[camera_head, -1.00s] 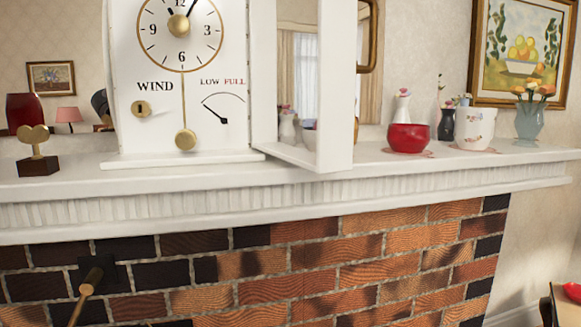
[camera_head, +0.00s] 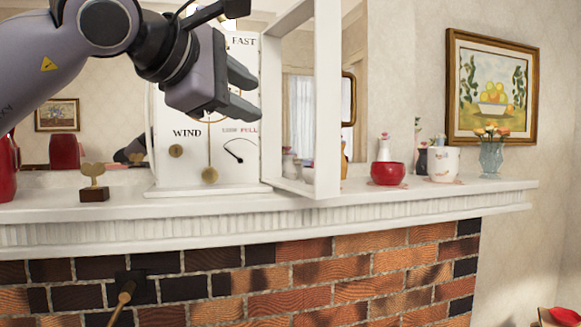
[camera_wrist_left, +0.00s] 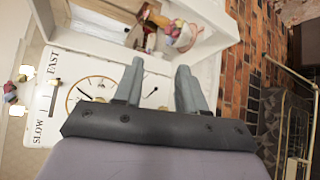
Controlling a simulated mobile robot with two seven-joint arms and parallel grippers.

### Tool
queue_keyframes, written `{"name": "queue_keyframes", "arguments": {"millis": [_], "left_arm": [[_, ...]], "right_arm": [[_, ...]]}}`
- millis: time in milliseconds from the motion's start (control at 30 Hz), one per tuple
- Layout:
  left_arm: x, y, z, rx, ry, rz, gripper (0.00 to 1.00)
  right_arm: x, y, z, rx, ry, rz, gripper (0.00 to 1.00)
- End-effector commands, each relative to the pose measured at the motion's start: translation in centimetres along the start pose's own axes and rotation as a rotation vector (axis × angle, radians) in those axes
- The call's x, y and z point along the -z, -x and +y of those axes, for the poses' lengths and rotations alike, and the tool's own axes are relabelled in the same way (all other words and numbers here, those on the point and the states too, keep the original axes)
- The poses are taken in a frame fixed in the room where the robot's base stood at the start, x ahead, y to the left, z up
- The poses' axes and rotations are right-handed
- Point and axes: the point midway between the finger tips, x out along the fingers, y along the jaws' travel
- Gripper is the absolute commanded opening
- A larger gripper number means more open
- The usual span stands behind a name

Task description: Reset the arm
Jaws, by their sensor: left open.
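My left arm comes in from the upper left in the head view. Its gripper (camera_head: 254,97) is open and empty, in front of the upper part of a white clock (camera_head: 228,175) and hiding most of its dial. The clock's framed door (camera_head: 328,100) stands open to the right of the gripper. In the left wrist view the two fingers (camera_wrist_left: 160,68) are apart, with nothing between them, over the clock dial (camera_wrist_left: 90,88). My right gripper is not in view.
The clock stands on a white mantel (camera_head: 400,198) above a brick fireplace (camera_head: 330,270). A gold heart-shaped key on a wooden block (camera_head: 93,194) sits to its left.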

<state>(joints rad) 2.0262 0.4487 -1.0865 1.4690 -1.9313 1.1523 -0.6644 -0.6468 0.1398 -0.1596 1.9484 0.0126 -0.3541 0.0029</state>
Motion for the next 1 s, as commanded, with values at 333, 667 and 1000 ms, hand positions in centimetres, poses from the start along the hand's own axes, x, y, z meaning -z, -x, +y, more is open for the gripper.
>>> {"name": "queue_keyframes", "arguments": {"millis": [333,667,1000], "left_arm": [[-3.8,-6.3,-13.0,0.349,0.517,-0.440,0.40],[-4.8,-7.1,-20.2,0.580,1.166,-0.742,0.40],[-0.4,-7.6,-25.3,0.681,1.972,-0.919,0.40]], "right_arm": [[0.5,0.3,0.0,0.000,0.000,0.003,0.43],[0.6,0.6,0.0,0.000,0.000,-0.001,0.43],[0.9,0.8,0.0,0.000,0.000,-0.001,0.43]]}}
